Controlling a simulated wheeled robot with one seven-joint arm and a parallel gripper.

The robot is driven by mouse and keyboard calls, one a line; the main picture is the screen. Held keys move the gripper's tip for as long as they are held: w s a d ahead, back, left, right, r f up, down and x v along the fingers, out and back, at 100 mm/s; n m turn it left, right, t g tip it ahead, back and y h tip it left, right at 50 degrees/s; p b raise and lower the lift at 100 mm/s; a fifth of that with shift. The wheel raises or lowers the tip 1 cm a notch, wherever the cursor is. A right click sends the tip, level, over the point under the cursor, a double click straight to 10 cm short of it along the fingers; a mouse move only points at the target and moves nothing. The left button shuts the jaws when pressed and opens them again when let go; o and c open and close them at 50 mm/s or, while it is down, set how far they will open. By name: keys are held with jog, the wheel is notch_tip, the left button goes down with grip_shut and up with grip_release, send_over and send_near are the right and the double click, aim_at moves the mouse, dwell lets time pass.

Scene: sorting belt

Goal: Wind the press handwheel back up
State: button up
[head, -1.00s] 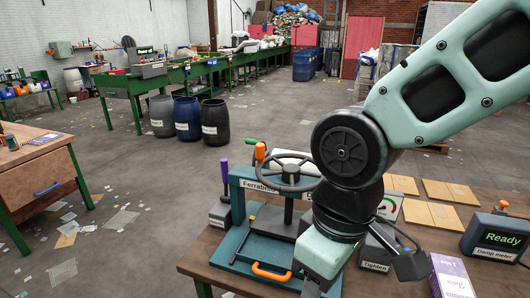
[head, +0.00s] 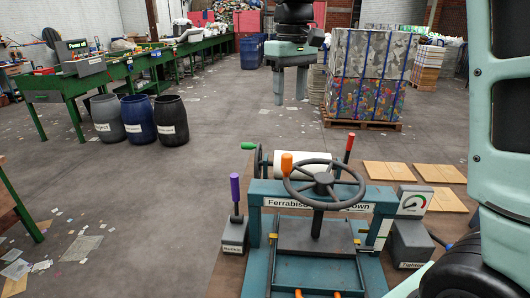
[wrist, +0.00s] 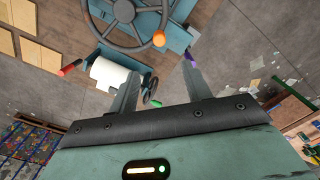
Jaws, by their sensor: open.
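The handwheel (head: 323,183) is dark grey and sits on an upright screw at the top of the teal press frame (head: 268,197). Its orange knob (head: 286,163) stands on the left of the rim. The wheel also shows at the top of the wrist view (wrist: 124,12), with its knob (wrist: 159,38) at the lower right of the rim. A flat dark plate (head: 316,238) is below the wheel. My gripper (head: 291,98) is raised, fingers down, above and behind the wheel in the head view. In the wrist view its fingers (wrist: 161,68) are apart and empty, clear of the wheel.
Behind the wheel are a white roll (head: 302,163), a green handle (head: 248,146) and a red handle (head: 348,147). Wooden boards (head: 435,173) lie beyond.

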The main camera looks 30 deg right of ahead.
aim_at(287, 154)
notch_tip(287, 154, down, 17)
jog(key=p, duration=0.2)
jog(key=shift+f+p, duration=0.1)
jog(key=shift+p, duration=0.25)
grip_shut()
jog(key=shift+w, duration=0.1)
